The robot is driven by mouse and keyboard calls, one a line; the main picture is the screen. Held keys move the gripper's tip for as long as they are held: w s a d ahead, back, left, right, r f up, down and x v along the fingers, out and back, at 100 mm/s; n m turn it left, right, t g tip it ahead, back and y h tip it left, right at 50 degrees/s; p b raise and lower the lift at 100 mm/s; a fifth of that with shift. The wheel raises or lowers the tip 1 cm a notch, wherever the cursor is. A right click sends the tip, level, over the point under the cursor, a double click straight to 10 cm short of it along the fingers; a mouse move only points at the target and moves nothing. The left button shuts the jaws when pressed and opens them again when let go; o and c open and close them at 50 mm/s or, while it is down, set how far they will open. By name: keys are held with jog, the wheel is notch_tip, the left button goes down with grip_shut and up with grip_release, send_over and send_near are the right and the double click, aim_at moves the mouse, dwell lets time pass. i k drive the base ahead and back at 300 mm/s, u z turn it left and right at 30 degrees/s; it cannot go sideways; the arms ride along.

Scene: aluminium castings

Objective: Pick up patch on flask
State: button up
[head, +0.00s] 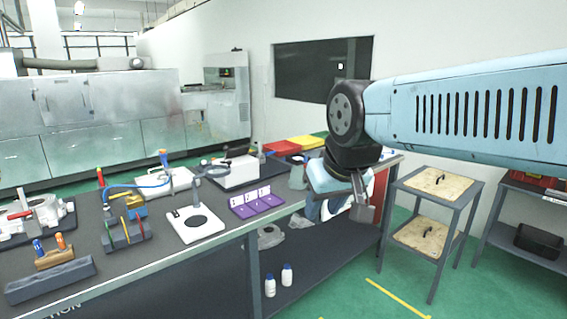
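My gripper (350,203) hangs in the air at the right end of the workbench, beneath my light-blue arm. Its grey fingers point down and are partly hidden by the wrist, so I cannot tell whether they are open or shut. No item is clearly labelled as a patch or flask. A two-shelf metal stand (407,206) to the right holds an upper tan, sand-coloured block (420,184) and a lower one (413,236). Each has a small dark curved piece on top, the upper (440,179) and the lower (428,231). My gripper is left of the stand, apart from both blocks.
The dark workbench (180,262) carries a white stand (193,226), a purple tray (257,203) and coloured bins (295,144). Two white bottles (287,275) stand on its lower shelf. A grey shelf (530,228) with a black box (537,243) is at far right. Green floor (470,285) is open in front.

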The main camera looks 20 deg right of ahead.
aim_at(304, 161)
jog(key=z, duration=0.45)
jog(key=i, duration=1.05)
jog(key=u, duration=0.45)
